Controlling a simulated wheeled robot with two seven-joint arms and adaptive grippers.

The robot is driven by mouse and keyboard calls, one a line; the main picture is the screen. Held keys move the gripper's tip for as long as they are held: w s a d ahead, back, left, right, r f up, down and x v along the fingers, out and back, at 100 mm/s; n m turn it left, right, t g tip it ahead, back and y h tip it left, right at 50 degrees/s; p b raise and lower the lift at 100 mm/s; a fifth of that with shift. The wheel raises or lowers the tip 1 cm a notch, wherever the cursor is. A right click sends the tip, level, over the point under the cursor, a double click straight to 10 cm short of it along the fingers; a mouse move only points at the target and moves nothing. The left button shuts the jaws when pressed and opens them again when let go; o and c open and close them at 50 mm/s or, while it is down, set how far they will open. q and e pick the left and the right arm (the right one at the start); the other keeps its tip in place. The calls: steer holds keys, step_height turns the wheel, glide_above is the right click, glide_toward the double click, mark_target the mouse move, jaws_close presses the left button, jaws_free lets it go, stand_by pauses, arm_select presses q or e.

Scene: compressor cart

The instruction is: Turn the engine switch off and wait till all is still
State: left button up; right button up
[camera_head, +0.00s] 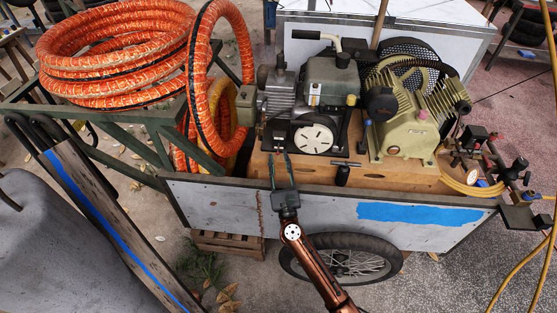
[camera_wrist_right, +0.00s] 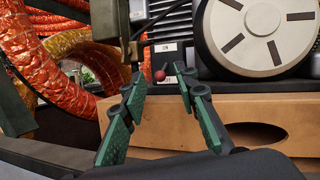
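The engine (camera_head: 328,85) sits on the cart's wooden deck, with a round white slotted cover at its front. In the right wrist view, the engine switch (camera_wrist_right: 160,75) shows as a small red ball knob beside the engine cover. An "ON" label (camera_wrist_right: 166,47) is above it, and a small label, apparently "OFF", is close beside it. My right gripper (camera_head: 280,160) reaches over the cart's near wall towards the engine's lower left. Its green-padded fingers (camera_wrist_right: 159,82) are open, with the knob seen between the tips; contact cannot be told. My left gripper is not in view.
The cart's grey side wall (camera_head: 315,213) stands beneath my right arm. A beige compressor (camera_head: 408,122) stands right of the engine. A small black cylinder (camera_head: 342,175) is near the deck's front edge. Orange hose coils (camera_head: 110,57) lie at left. Valves (camera_head: 490,165) crowd the right end.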

steer(key=a+v, duration=0.1)
steer(key=v, duration=1)
steer(key=shift+s+d, duration=0.3)
steer(key=shift+d, duration=0.15)
